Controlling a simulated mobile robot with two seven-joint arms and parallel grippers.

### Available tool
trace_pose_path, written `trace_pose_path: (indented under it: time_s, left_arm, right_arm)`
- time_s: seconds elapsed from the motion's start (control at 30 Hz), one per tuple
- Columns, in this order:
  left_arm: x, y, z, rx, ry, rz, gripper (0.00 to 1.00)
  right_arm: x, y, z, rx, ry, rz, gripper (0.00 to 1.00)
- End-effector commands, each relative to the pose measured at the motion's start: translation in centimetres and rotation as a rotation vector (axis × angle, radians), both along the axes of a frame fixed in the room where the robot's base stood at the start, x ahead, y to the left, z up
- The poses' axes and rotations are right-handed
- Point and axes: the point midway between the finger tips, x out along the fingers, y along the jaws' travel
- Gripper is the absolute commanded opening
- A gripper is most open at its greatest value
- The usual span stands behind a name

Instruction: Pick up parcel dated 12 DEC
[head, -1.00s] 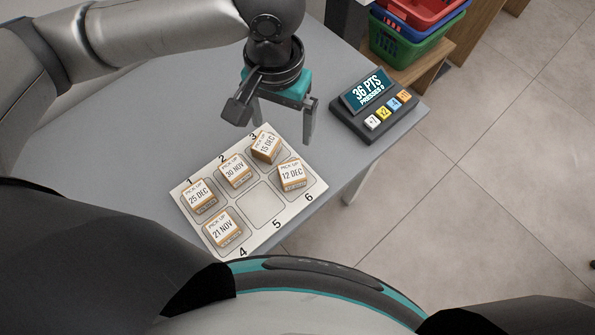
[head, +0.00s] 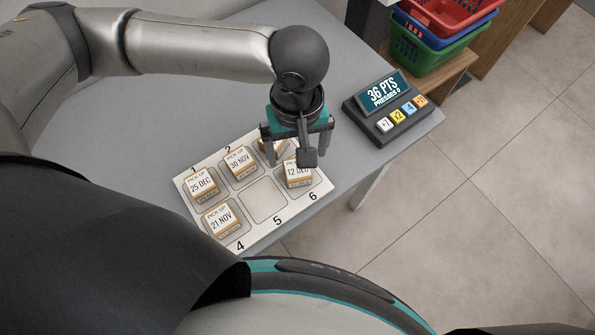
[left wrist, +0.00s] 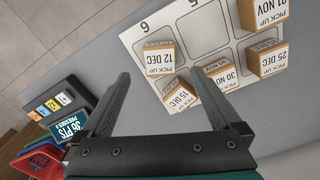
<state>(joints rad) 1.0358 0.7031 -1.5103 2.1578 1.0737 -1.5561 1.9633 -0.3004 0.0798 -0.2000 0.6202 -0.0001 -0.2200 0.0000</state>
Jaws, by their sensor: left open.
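The parcel dated 12 DEC (head: 297,172) is a small white-and-orange box in slot 6 of the numbered tray (head: 262,201). My left gripper (head: 297,156) is open and empty, hanging over the tray's slot 3 and 6 end. A dark part of the gripper overlaps the label's end in the head view. In the left wrist view, the parcel in slot 6 (left wrist: 159,60) lies just ahead of and between the fingertips (left wrist: 158,76); its date is not legible there. The 15 DEC parcel (left wrist: 179,96) in slot 3 is between the fingers, mostly hidden in the head view.
Parcels 25 DEC (head: 202,185), 30 NOV (head: 240,162) and 21 NOV (head: 221,219) fill slots 1, 2 and 4. Slot 5 is empty. A points display (head: 388,105) stands right of the gripper. Shopping baskets (head: 436,50) are stacked beyond the grey counter (head: 300,38).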

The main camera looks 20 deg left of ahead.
Motion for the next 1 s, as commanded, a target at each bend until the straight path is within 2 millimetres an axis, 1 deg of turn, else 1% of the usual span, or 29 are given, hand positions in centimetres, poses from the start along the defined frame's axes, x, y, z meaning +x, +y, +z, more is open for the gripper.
trace_pose_path:
  time_s: [0.03,0.1,0.27,0.37,0.5,0.6,0.7,0.87,0.9,1.0]
  left_arm:
    - [0.0,0.0,-1.0,0.001,0.000,0.000,0.97]
    - [0.0,0.0,-1.7,0.000,0.001,0.000,0.97]
    - [0.0,0.0,-2.5,0.000,-0.001,-0.001,0.97]
    - [0.0,0.0,-3.8,0.000,-0.001,-0.001,0.97]
    - [0.0,0.0,-6.0,0.001,0.000,-0.002,0.97]
    - [0.0,0.0,-7.0,0.000,-0.001,-0.002,0.97]
    - [0.0,0.0,-7.4,0.000,-0.001,-0.002,0.97]
    - [0.0,0.0,-7.3,0.000,-0.001,-0.002,0.97]
    - [0.0,0.0,-7.3,0.000,-0.001,-0.002,0.96]
    - [0.0,0.0,-7.3,0.000,-0.001,-0.002,0.85]
  right_arm:
    - [0.0,0.0,-0.5,0.000,0.000,0.000,0.50]
    - [0.0,0.0,-0.6,0.000,0.000,0.000,0.50]
    - [0.0,0.0,-0.9,0.000,0.000,0.000,0.50]
    - [0.0,0.0,-1.5,0.000,0.000,0.000,0.50]
    - [0.0,0.0,-2.5,0.000,0.000,0.000,0.50]
    - [0.0,0.0,-2.8,0.000,0.000,0.000,0.50]
    - [0.0,0.0,-2.8,0.000,0.000,0.000,0.50]
    - [0.0,0.0,-2.8,0.000,0.000,0.000,0.50]
    - [0.0,0.0,-2.7,0.000,0.000,0.000,0.50]
    - [0.0,0.0,-2.7,0.000,0.000,0.000,0.50]
